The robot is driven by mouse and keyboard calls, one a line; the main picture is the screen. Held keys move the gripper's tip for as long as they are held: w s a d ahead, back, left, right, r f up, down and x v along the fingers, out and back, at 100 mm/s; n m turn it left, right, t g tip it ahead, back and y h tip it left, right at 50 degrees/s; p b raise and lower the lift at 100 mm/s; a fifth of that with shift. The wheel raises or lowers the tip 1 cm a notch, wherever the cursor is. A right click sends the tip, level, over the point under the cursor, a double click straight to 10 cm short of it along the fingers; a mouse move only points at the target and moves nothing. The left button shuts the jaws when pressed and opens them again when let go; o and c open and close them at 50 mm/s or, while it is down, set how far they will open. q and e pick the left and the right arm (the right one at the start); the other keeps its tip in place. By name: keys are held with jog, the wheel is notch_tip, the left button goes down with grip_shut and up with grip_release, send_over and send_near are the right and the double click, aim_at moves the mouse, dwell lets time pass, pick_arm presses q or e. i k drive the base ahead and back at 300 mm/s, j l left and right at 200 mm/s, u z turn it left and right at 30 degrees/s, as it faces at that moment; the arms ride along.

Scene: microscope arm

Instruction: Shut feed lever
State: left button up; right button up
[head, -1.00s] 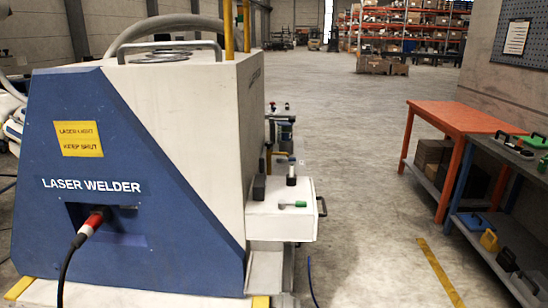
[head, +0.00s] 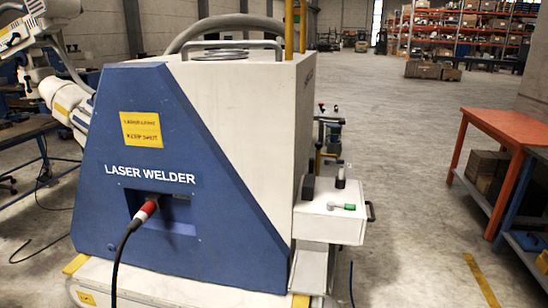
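The laser welder (head: 200,160) stands large at the left and centre, with a blue end panel and white sides. A white box (head: 330,222) juts from its right side. On the box top lies a small lever with a green end (head: 349,206); I cannot tell for sure that it is the feed lever, nor whether it is open or shut. A black knob (head: 340,177) stands behind it. Neither of my grippers is in view.
A black cable with a red plug (head: 147,208) comes out of the welder's front. An orange table (head: 505,126) stands at the right. A white microscope arm (head: 55,75) shows at upper left. The grey floor (head: 410,190) between welder and table is clear.

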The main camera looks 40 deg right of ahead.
aim_at(327, 161)
jog(key=u, duration=0.6)
jog(key=k+l, duration=0.1)
jog(key=l, duration=1.7)
jog(key=k+l, duration=0.15)
jog(key=l, duration=1.6)
jog(key=k+l, duration=0.15)
jog(key=l, duration=0.75)
jog(key=k+l, duration=0.1)
jog(key=l, duration=1.7)
jog(key=k, duration=0.05)
